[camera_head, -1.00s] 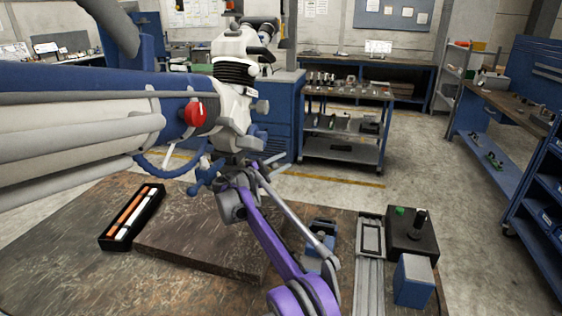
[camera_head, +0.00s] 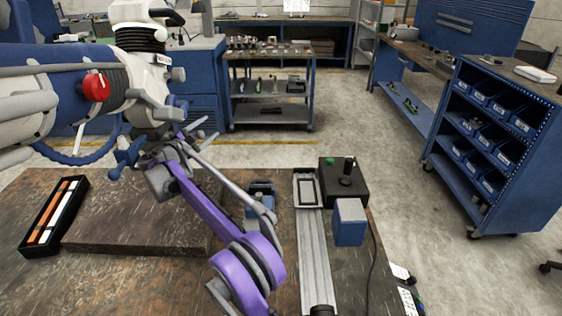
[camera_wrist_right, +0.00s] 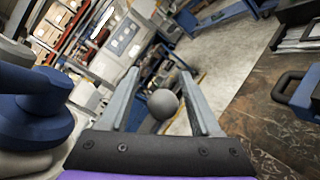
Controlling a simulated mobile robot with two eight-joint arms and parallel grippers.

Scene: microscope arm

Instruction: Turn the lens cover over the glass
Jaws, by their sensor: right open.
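The white microscope head (camera_head: 142,80) hangs from a thick blue and white arm at the left in the head view. Grey knobs and a grey flap-like part (camera_head: 177,107) show at its lower end. I cannot tell for sure which part is the lens cover, and the glass does not show clearly. My right gripper (camera_head: 200,130) is just below and right of these parts, at the end of my purple arm. In the right wrist view its fingers stand apart, and a round grey knob (camera_wrist_right: 163,103) shows between them, with no clear contact. My left gripper is out of view.
The brown workbench (camera_head: 100,285) holds a black tray (camera_head: 28,248) with orange and white bars, a dark slab (camera_head: 130,235), a grey rail (camera_head: 316,265) and a black joystick box (camera_head: 357,190). A red knob (camera_head: 96,88) sits on the microscope arm. Open floor lies right of the bench.

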